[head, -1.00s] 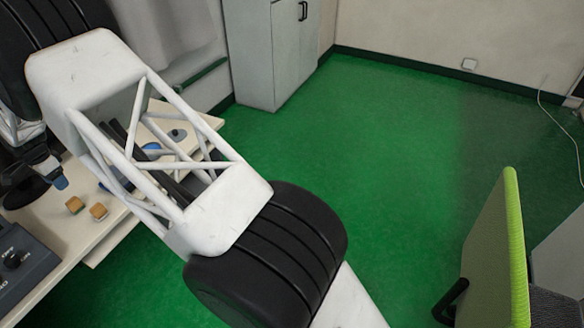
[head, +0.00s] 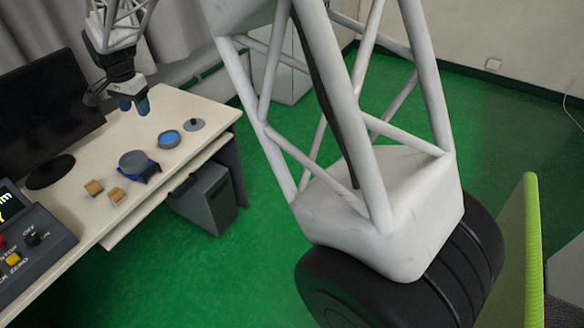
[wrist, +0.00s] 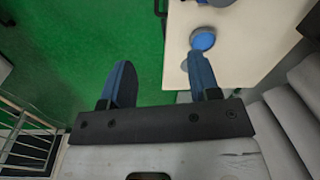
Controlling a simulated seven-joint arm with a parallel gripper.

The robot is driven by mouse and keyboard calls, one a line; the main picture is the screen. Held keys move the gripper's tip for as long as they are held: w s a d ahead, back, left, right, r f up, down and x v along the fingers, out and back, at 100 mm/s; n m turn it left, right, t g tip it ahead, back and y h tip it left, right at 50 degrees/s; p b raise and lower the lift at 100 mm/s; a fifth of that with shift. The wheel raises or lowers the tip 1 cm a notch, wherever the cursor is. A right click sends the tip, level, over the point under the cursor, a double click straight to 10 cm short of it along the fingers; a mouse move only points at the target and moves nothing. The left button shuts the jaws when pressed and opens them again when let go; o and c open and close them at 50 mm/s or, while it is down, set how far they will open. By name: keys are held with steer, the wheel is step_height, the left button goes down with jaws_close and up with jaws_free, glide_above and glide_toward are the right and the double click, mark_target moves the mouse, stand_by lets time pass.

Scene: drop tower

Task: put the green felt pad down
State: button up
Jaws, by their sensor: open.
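I cannot make out a green felt pad in either view; the green I see is the floor (head: 240,265). My gripper (head: 132,106) is above the back of the desk (head: 75,220) in the head view. In the wrist view its two blue fingers (wrist: 160,84) are spread apart with nothing between them. Beyond the right fingertip, a blue disc (wrist: 203,39) lies on the desk. The same disc (head: 168,140) shows in the head view, near a grey disc with a knob (head: 194,125).
A blue holder with a grey round top (head: 135,165) and two small wooden blocks (head: 93,187) (head: 116,195) stand on the desk. A monitor (head: 45,110) is behind them, and a control box (head: 25,240) is at the left. A green-yellow chair back (head: 530,250) stands right.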

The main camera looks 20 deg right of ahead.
steer(key=s+d+r+n, duration=0.1)
steer(key=s+d+r, duration=0.4)
steer(key=d, duration=0.4)
steer(key=s+d+r+n+t, duration=0.1)
steer(key=s+d+r, duration=0.1)
steer(key=s+d, duration=0.6)
steer(key=s+d+r+n, duration=0.1)
steer(key=s+d+r, duration=0.4)
steer(key=d, duration=0.5)
steer(key=s+d+f+n, duration=0.1)
steer(key=s+d+f, duration=0.1)
steer(key=s+d, duration=0.5)
steer(key=s+d+f+n, duration=0.2)
steer(key=s+d, duration=0.5)
steer(key=s, duration=1.1)
steer(key=shift+s+f+t+h, duration=0.3)
steer(key=shift+s+f+t, duration=0.1)
steer(key=shift+f, duration=0.3)
steer(key=shift+w, duration=0.1)
steer(key=shift+o, duration=0.5)
